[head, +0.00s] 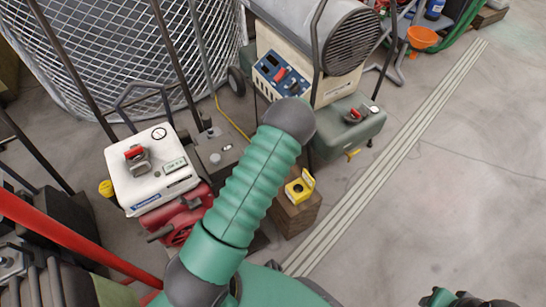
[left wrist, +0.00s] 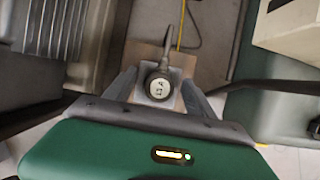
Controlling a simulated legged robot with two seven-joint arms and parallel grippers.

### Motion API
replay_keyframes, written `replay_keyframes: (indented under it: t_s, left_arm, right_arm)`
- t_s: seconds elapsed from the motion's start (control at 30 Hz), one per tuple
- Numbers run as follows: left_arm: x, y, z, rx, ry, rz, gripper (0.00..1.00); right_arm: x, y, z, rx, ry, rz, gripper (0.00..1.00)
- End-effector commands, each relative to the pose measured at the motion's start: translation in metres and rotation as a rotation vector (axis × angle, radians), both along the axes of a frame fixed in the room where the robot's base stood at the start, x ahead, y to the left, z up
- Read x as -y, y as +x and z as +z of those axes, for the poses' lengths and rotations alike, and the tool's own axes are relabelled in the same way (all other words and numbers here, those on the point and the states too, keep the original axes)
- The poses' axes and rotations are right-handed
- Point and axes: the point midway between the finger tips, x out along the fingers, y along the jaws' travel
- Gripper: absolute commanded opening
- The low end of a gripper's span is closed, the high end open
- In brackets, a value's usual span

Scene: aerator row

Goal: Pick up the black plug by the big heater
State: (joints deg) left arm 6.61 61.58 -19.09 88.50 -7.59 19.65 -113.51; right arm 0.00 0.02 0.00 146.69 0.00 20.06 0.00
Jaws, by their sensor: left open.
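The black plug (left wrist: 159,86) shows in the left wrist view, its round pale face with small dark marks turned to the camera and a dark stem or cord running up from it. It sits over a small grey plate on a tan surface. My left gripper (left wrist: 158,79) is open, one finger on each side of the plug, with no clear contact. In the head view my green arm hides the plug and left gripper. The big heater (head: 330,42) stands at the top centre. A dark and green part, possibly my right gripper (head: 465,298), shows at the bottom right edge.
A white-topped unit (head: 152,170) with a red switch stands left of my arm. A wooden block (head: 294,213) bears a yellow socket box (head: 299,187). A green tank (head: 352,124) stands beside the heater. The floor at right (head: 450,200) is clear.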

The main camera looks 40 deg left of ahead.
Motion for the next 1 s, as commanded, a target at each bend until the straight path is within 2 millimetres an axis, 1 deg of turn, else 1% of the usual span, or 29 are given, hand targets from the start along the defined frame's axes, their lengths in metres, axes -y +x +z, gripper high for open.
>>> replay_keyframes:
  t_s: [0.1,0.5,0.6,0.8,0.87,0.97,1.0]
  left_arm:
    - [0.0,0.0,0.003,0.001,0.0,0.001,0.64]
    - [0.0,0.0,0.003,0.0,0.0,0.001,0.11]
    - [0.0,0.0,0.003,0.0,0.0,0.001,0.0]
    - [0.0,0.0,0.003,0.0,0.0,0.001,0.0]
    - [0.0,0.0,0.007,0.001,0.0,0.001,0.0]
    - [0.0,0.001,0.025,0.003,0.0,0.001,0.0]
    - [0.0,0.0,0.035,0.003,-0.001,0.001,0.0]
  right_arm:
    - [0.0,0.0,0.002,0.001,0.0,0.0,0.36]
    - [0.0,0.0,0.002,0.001,0.0,0.0,0.36]
    - [0.0,0.0,0.002,0.001,0.0,0.0,0.36]
    - [0.0,0.0,0.003,0.001,0.0,0.0,0.36]
    - [0.0,0.0,0.005,0.001,0.0,0.0,0.36]
    - [0.0,0.0,0.017,0.0,0.0,0.0,0.36]
    - [0.0,0.0,0.024,0.001,0.0,0.0,0.36]
